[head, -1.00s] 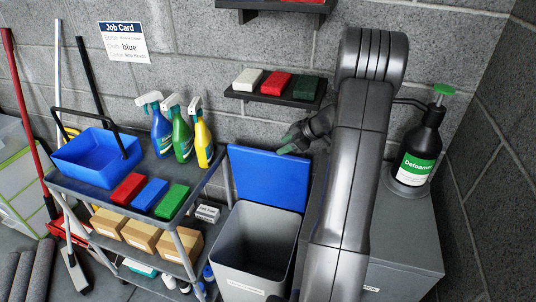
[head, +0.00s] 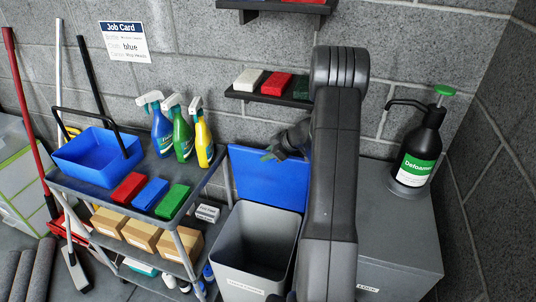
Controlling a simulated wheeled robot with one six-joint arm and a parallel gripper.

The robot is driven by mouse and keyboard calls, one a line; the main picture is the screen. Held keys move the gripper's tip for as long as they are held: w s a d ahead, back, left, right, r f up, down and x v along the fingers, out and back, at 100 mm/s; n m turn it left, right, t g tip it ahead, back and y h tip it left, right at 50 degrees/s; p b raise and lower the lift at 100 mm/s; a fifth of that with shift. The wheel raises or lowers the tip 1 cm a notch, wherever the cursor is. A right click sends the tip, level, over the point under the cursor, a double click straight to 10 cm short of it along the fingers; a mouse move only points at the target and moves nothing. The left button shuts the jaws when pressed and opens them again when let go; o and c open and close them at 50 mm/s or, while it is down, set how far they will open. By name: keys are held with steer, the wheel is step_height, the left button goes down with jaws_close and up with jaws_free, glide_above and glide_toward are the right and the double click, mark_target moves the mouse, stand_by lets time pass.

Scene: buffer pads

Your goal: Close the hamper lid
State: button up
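The hamper (head: 236,262) is a grey open bin with a white label on its front, standing right of the cart. Its blue lid (head: 262,182) stands up at the back near the wall, so the bin's mouth is uncovered. My gripper (head: 268,154) is at the lid's upper edge, toward its right half, with its greenish fingertips pointing left. Whether the fingers touch the lid, and how far apart they are, I cannot tell. My arm covers the lid's right edge and part of the bin's right side.
A cart (head: 90,188) on the left holds a blue bucket (head: 97,155), spray bottles (head: 182,135) and coloured pads. A wall shelf (head: 268,96) with pads is above the lid. A grey cabinet (head: 400,235) with a black Defoamer bottle (head: 417,155) stands at right.

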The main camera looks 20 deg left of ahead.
jaws_close()
steer(key=shift+s, duration=0.1)
